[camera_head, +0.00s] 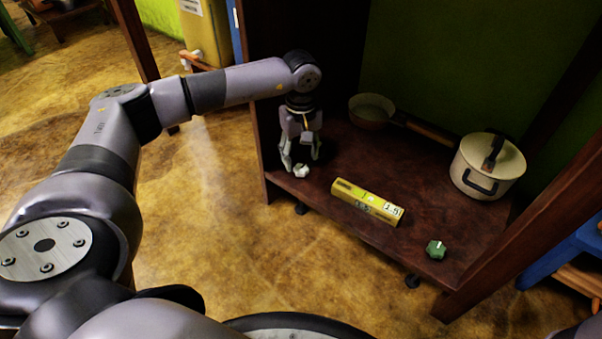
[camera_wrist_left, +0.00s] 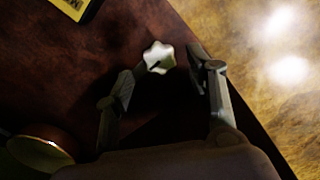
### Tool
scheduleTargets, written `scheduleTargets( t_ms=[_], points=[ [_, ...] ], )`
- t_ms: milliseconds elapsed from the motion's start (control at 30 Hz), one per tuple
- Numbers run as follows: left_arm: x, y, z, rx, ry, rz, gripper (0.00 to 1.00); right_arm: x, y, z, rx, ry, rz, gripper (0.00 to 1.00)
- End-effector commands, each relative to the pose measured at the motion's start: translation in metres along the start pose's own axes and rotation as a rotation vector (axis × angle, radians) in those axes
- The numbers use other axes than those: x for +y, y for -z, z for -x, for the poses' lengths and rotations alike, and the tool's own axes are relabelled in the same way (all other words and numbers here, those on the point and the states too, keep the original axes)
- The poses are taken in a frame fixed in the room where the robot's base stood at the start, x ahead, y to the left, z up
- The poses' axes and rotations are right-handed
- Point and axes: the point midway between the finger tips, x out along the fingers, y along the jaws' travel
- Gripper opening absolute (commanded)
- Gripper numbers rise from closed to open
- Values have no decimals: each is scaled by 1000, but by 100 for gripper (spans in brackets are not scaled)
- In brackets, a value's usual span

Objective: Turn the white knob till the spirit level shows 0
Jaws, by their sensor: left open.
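The white knob (camera_head: 301,171) sits near the left front corner of the dark brown cooker shelf (camera_head: 400,165). My left gripper (camera_head: 300,160) points down at it, open. In the left wrist view the white knob (camera_wrist_left: 159,57) shows between the two spread fingertips (camera_wrist_left: 166,60), with a gap visible on the right side. The yellow spirit level (camera_head: 350,191) lies on the shelf right of the knob. It has small displays on its top and front; the digits look like 1.51, but are too small to be sure. My right gripper is not in view.
A green knob (camera_head: 436,249) sits at the right front edge. Dark wooden posts flank the shelf. The middle of the shelf is clear.

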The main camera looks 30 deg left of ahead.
Motion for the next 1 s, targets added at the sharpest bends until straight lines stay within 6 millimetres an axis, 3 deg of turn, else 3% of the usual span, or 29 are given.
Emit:
scheduleTargets(
  t_ms=[33, 200, 633, 1000],
  points=[
    [0, 0, -14, 0, 2, 0, 50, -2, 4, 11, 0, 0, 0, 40],
    [0, 0, -31, -1, 1, 0, 50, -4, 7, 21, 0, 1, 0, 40],
    [0, 0, -35, 0, 1, 0, 50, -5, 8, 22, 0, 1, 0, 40],
    [0, 0, -35, 0, 1, 0, 25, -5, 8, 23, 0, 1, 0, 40]
  ],
)
